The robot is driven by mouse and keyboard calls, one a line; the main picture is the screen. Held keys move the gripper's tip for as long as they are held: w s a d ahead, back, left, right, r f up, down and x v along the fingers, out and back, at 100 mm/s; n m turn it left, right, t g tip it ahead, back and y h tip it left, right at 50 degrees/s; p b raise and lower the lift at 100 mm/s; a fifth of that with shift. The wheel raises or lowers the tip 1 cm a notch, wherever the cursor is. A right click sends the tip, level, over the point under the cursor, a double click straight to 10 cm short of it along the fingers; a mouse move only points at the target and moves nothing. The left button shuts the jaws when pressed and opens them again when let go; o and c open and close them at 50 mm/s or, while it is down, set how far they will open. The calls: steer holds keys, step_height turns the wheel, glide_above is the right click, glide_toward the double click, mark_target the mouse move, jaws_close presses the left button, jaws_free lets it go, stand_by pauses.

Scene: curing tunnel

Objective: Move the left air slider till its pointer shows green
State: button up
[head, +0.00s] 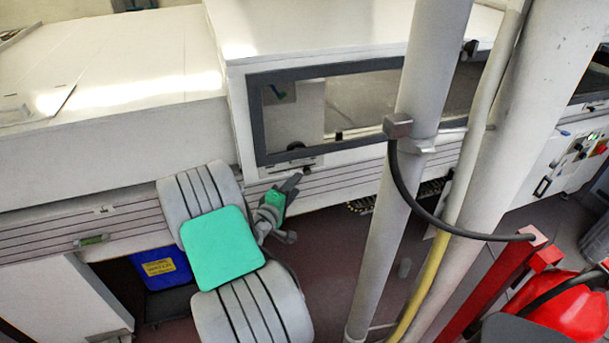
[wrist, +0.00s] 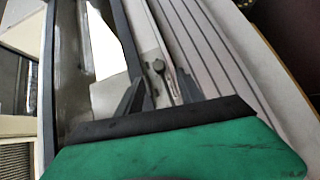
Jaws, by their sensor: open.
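A pale slotted plate (wrist: 152,50) with a small dark knob (wrist: 158,66) lies beside the window frame in the wrist view. I take this to be the air slider. My gripper (wrist: 158,84) is open, its dark fingers on either side of the plate just short of the knob. I cannot tell whether they touch anything. In the head view my gripper (head: 291,184) is just below the window, near a pale plate (head: 286,165) at its lower edge. No pointer or green mark can be made out on the slider.
A dark-framed window (head: 350,100) and a ribbed panel (head: 335,178) flank the working spot. Pale pipes (head: 425,90) and a black hose (head: 405,195) stand to the right. A blue bin (head: 160,270) is below left, and a red extinguisher (head: 570,310) lower right.

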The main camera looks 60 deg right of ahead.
mark_target(305, 173)
steer(key=d, duration=0.2)
steer(key=d+p, duration=0.1)
steer(key=d, duration=0.4)
steer(key=shift+d+f, duration=0.3)
steer(key=shift+c, duration=0.2)
jaws_close()
steer(key=shift+w, duration=0.1)
stand_by(0.7)
